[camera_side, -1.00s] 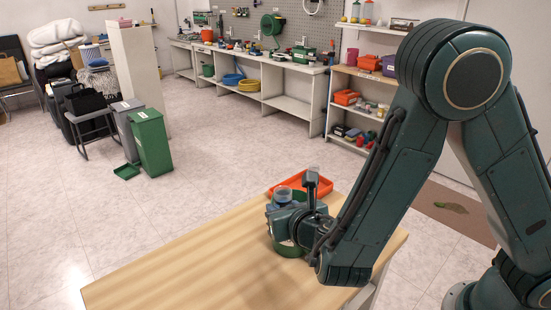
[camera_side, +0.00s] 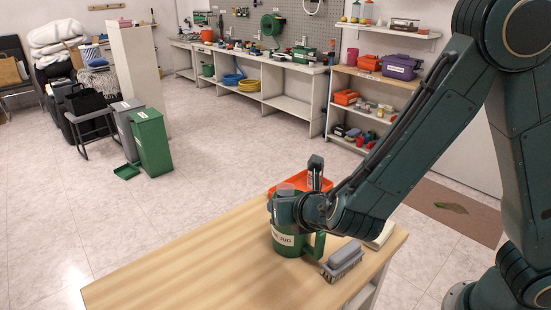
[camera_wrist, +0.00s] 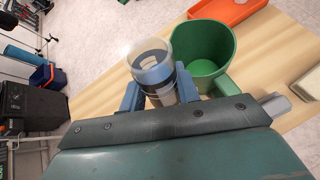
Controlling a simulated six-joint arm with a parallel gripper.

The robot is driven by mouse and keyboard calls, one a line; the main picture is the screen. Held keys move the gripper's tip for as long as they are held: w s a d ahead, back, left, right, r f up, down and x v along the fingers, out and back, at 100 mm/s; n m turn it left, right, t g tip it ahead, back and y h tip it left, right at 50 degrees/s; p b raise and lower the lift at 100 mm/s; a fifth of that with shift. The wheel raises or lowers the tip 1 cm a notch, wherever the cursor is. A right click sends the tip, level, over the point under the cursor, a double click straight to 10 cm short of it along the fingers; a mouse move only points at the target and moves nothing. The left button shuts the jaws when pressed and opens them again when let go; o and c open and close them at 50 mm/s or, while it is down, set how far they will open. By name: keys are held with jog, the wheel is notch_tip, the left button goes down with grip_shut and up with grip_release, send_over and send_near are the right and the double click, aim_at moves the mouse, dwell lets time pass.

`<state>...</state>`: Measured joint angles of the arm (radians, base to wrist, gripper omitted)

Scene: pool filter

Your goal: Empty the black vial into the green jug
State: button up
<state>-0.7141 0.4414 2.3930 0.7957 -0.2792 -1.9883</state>
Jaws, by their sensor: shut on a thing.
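The green jug (camera_side: 287,241) stands upright on the wooden table, its label to the front and its handle at the right. It also shows in the wrist view (camera_wrist: 203,42), with its open mouth visible and the inside that shows looking empty. My gripper (camera_wrist: 160,92) has its blue fingers closed around a clear-walled vial with a dark band (camera_wrist: 153,68). The vial is beside the jug's rim in the wrist view. In the side view my gripper (camera_side: 287,206) is at the height of the jug's top and hides part of it. I cannot tell the vial's exact tilt or contents.
An orange tray (camera_side: 322,181) lies behind the jug. A grey brush (camera_side: 343,260) lies right of the jug near the table edge, with a pale cloth (camera_side: 381,236) behind it. The left part of the wooden table (camera_side: 190,275) is clear.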

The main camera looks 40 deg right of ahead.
jog(key=shift+w+d+f+m+g+y, duration=0.1)
jog(key=shift+d+m+g+y, duration=0.15)
jog(key=shift+m+g+y, duration=0.35)
jog(key=shift+w+d+f+m+g+y, duration=0.1)
jog(key=shift+d+f+m+g+y, duration=0.1)
jog(key=shift+f+g+y, duration=0.35)
jog(key=shift+w+d+f+m+g+y, duration=0.1)
jog(key=shift+f+m+g+y, duration=0.2)
jog(key=shift+y, duration=0.35)
jog(key=g+y, duration=0.1)
jog(key=m+g+y, duration=0.1)
jog(key=y, duration=0.1)
jog(key=g+y, duration=0.1)
jog(key=y, duration=0.1)
jog(key=shift+w+d+f+m+g, duration=0.1)
jog(key=shift+w+d+m+g, duration=0.2)
jog(key=shift+d+m, duration=0.1)
jog(key=y, duration=0.2)
jog(key=m+g, duration=0.1)
jog(key=shift+w+d+r+y, duration=0.15)
jog(key=shift+d+r+y, duration=0.15)
jog(key=shift+y, duration=0.1)
